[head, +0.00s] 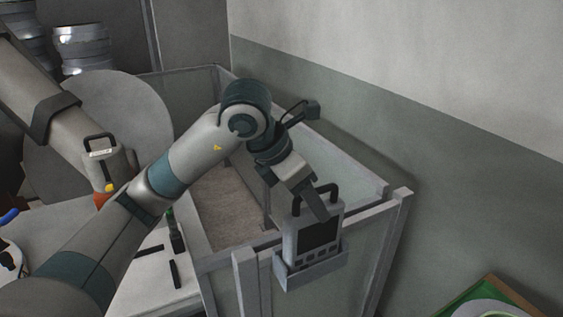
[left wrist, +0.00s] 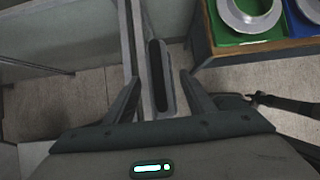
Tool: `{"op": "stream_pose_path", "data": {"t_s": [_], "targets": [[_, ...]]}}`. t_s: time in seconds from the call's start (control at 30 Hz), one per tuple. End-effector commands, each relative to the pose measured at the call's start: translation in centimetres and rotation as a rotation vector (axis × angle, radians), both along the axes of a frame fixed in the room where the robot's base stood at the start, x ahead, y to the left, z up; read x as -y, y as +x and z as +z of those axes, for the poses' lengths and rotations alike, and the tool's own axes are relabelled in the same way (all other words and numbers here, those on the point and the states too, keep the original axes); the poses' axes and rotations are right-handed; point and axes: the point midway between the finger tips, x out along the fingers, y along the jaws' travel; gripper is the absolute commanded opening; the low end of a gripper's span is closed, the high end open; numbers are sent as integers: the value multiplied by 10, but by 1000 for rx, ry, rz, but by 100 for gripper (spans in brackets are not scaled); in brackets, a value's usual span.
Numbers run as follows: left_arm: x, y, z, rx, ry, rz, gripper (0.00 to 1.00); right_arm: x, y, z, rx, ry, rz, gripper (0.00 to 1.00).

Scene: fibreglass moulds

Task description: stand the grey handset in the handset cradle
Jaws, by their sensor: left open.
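The grey handset (head: 318,234) has a dark screen, buttons and a black handle on top. It stands upright in the handset cradle (head: 312,274), a shallow grey holder on the corner of a framed enclosure. Its lower edge is hidden behind the cradle's front wall. My left gripper (head: 320,203) is just above and beside the handset's top. My right gripper is not in view.
The enclosure's grey rails (head: 345,160) run behind the cradle. A tray with a green section (head: 490,295) and a pale ring is at lower right; it shows in the left wrist view with a blue section (left wrist: 300,22). A white table (head: 155,285) is at lower left.

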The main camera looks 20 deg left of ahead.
Motion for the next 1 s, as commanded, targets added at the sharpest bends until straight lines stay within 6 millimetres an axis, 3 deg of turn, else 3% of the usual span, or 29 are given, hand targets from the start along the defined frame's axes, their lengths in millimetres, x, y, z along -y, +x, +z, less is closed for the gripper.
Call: {"op": "stream_pose_path", "data": {"t_s": [0.23, 0.6, 1.0], "targets": [[-15, -19, 42, 7, -1, 1, 50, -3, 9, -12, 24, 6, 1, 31], [-35, -44, 97, 5, 0, 1, 50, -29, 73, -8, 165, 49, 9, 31], [-41, -53, 116, 2, -1, 0, 50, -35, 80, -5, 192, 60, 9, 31]]}}
